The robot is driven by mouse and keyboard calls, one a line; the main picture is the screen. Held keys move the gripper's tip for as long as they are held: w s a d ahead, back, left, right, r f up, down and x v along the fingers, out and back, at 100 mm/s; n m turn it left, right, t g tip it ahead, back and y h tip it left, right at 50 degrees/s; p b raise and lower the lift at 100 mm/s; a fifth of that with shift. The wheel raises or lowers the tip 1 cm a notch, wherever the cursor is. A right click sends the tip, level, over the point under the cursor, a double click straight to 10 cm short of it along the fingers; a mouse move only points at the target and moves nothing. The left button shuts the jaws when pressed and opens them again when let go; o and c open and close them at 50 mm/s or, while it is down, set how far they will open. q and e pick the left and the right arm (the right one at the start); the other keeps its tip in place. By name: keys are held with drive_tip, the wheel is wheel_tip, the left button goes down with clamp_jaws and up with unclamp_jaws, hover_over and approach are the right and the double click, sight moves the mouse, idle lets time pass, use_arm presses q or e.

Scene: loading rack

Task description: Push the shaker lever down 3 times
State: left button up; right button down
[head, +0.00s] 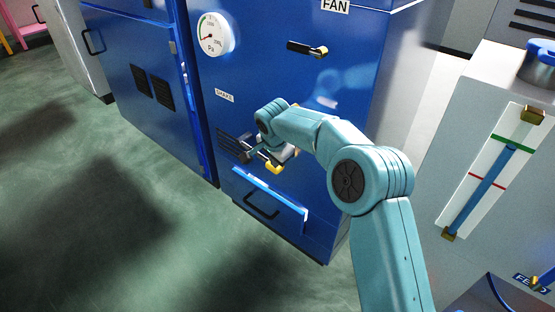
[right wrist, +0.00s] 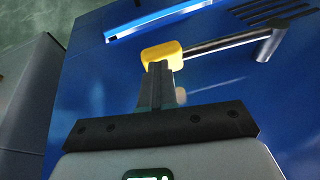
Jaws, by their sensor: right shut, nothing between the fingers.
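The shaker lever is a dark bar with a yellow end knob (head: 275,168) on the front of the blue cabinet, below the small label plate (head: 224,96). In the right wrist view the yellow knob (right wrist: 163,53) is just beyond my fingertips, and the bar runs right to its pivot. My right gripper (head: 279,157) is at the knob end, partly hidden by my own wrist. Its fingers (right wrist: 160,72) are together and empty. Their tips overlap the knob's near edge in the picture; I cannot tell whether they touch. My left gripper is not in view.
A blue drawer or tray front with a black handle (head: 261,207) is below the lever. A round gauge (head: 214,34) and the fan lever (head: 307,48) are higher on the cabinet. A grey unit with a blue level strip (head: 487,187) stands right. The green floor at left is clear.

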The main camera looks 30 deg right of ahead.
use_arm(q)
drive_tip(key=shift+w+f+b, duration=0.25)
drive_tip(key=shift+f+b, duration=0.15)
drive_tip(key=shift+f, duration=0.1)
use_arm(e)
drive_tip(key=shift+s+f, duration=0.1)
drive_tip(key=shift+f, duration=0.95)
drive_tip(key=shift+d+r+p, duration=0.15)
drive_tip(key=shift+r+p, duration=0.2)
drive_tip(key=shift+r, duration=0.05)
use_arm(q)
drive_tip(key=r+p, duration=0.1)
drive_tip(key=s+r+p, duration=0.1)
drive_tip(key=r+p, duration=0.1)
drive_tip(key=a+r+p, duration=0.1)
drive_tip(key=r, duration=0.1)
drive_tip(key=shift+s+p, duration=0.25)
drive_tip(key=shift+p, duration=0.1)
use_arm(e)
drive_tip(key=s+d+v, duration=0.1)
drive_tip(key=d+v, duration=0.1)
drive_tip(key=v, duration=1.1)
drive_tip(key=shift+s+a, duration=0.25)
drive_tip(key=shift+s, duration=0.1)
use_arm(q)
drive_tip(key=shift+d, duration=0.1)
use_arm(e)
drive_tip(key=shift+f, duration=0.15)
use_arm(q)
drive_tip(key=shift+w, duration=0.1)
